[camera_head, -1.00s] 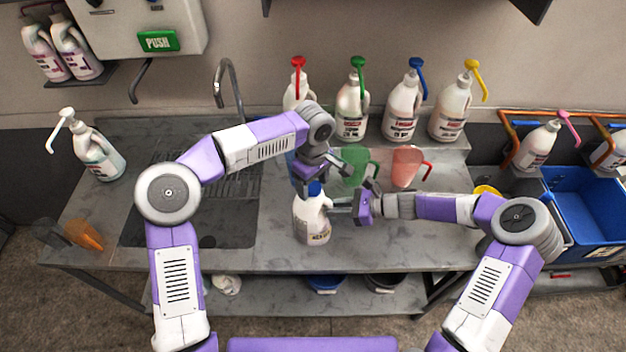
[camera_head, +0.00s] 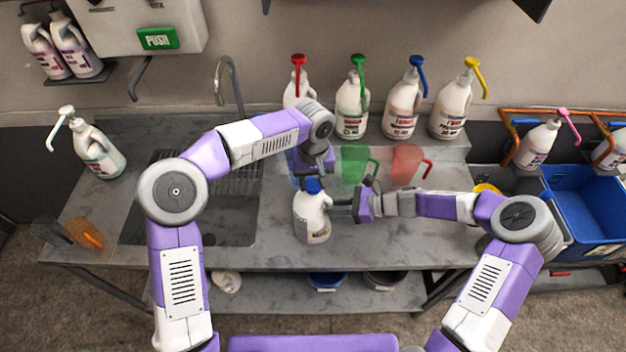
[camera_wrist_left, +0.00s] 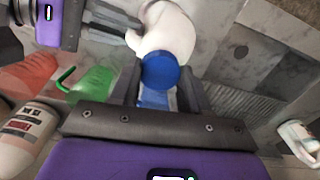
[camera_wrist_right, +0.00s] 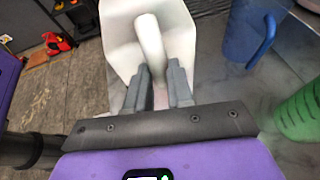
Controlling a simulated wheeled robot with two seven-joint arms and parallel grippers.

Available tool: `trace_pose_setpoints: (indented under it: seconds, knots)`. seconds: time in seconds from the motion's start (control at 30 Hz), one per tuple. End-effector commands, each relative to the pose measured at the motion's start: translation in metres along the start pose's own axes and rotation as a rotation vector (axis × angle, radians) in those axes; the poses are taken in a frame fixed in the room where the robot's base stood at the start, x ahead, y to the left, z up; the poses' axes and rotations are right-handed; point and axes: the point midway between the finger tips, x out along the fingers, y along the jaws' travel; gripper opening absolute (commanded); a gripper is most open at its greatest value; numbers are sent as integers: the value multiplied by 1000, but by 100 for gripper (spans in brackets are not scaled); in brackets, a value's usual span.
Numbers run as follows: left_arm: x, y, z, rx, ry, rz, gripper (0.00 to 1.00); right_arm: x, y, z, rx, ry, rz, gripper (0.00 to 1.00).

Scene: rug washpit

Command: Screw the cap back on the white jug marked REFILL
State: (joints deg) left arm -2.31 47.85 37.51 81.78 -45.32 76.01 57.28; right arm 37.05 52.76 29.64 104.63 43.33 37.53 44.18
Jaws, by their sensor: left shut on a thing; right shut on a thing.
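The white jug (camera_head: 312,222) stands upright near the front of the grey counter; its label is too small to read. My right gripper (camera_head: 343,204) is shut on the jug's handle, which shows between its fingers in the right wrist view (camera_wrist_right: 152,40). My left gripper (camera_head: 312,179) points down over the jug's mouth and is shut on the blue cap (camera_head: 313,187). In the left wrist view the cap (camera_wrist_left: 161,70) lies between the fingers, in line with the jug's top (camera_wrist_left: 165,28). The cap hides the neck, so I cannot tell how it sits on the thread.
Green (camera_head: 354,164) and red (camera_head: 407,163) measuring jugs stand behind, and a blue one (camera_wrist_right: 248,30) is close to the jug. Several pump bottles (camera_head: 402,108) line the back ledge. A sink (camera_head: 190,215) lies left. The counter's front right is clear.

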Motion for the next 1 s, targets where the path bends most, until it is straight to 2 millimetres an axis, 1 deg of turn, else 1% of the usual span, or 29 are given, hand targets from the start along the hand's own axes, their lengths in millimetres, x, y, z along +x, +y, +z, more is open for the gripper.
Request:
trace_pose_setpoints:
  seconds: [0.03, 0.47, 1.0]
  knots:
    - [-1, 0, -1, 81, 4, 1, 9, 0, 0, 0, 0, -1, 2, 0]
    - [0, 0, 0, 863, 2, 1, 9, 0, 1, 0, -1, -1, 2, 0]
    - [1, 1, 0, 1879, 1, 0, 9, 0, 1, 0, 0, -1, 2, 0]
